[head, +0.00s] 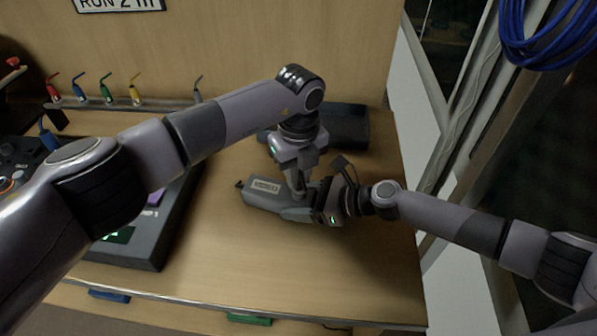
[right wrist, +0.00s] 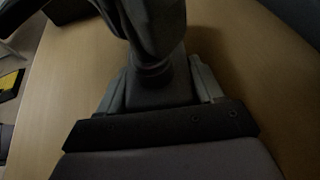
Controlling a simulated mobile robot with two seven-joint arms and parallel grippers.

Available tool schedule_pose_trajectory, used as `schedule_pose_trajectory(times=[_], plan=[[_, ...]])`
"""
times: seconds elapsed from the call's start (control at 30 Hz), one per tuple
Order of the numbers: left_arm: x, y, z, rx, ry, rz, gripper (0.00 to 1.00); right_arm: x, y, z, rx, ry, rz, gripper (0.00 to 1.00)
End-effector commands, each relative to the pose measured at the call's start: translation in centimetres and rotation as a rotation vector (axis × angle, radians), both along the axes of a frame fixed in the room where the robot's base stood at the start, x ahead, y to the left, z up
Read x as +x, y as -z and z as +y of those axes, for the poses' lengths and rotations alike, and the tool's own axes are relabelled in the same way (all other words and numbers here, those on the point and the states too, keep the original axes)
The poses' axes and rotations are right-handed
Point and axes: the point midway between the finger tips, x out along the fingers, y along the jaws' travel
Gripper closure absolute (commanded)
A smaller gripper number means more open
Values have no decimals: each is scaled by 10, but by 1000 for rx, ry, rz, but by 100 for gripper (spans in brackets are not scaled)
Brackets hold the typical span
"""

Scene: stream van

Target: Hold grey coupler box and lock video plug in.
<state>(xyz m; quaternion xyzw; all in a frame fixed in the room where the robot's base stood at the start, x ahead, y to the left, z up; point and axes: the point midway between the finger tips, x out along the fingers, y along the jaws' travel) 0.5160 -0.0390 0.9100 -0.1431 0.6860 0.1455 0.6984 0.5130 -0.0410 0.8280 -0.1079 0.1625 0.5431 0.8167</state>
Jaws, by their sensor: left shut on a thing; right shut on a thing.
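The grey coupler box (head: 262,191) lies on the wooden table in the middle of the head view, with a pale label on top. My left gripper (head: 297,190) reaches down from above and is shut on the box near its right end. My right gripper (head: 303,212) comes in from the right, low over the table, and is shut on the video plug at the box's right end. The plug is mostly hidden by both grippers in the head view. In the right wrist view a dark grey body (right wrist: 160,90) sits between the fingers. I cannot tell how far the plug is seated.
A dark tray (head: 347,128) stands behind my grippers. A dark console (head: 150,240) sits at the left. A blue cable coil (head: 545,40) hangs at the upper right. The table's front right is clear.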

Motion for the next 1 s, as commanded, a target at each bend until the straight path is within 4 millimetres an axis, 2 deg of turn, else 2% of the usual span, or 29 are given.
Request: schedule_pose_trajectory(times=[0.3, 0.6, 0.83, 0.87, 0.93, 1.0], plan=[[0, 0, 0, 0, -24, 0, 100, 0, 0, 0, 0, 0, 0, 73], [-1, 0, 1, 0, -251, 0, 100, 0, 0, 0, 0, 0, 0, 73], [-1, 0, 1, 0, -271, 0, 100, 0, 0, 0, 0, 0, 0, 73], [-1, 0, 1, 0, -271, 0, 78, 0, 0, 0, 0, 0, 0, 73], [-1, 0, 1, 0, -270, 0, 56, 0, 0, 0, 0, 0, 0, 73], [-1, 0, 1, 0, -270, 0, 52, 0, 0, 0, 0, 0, 0, 73]])
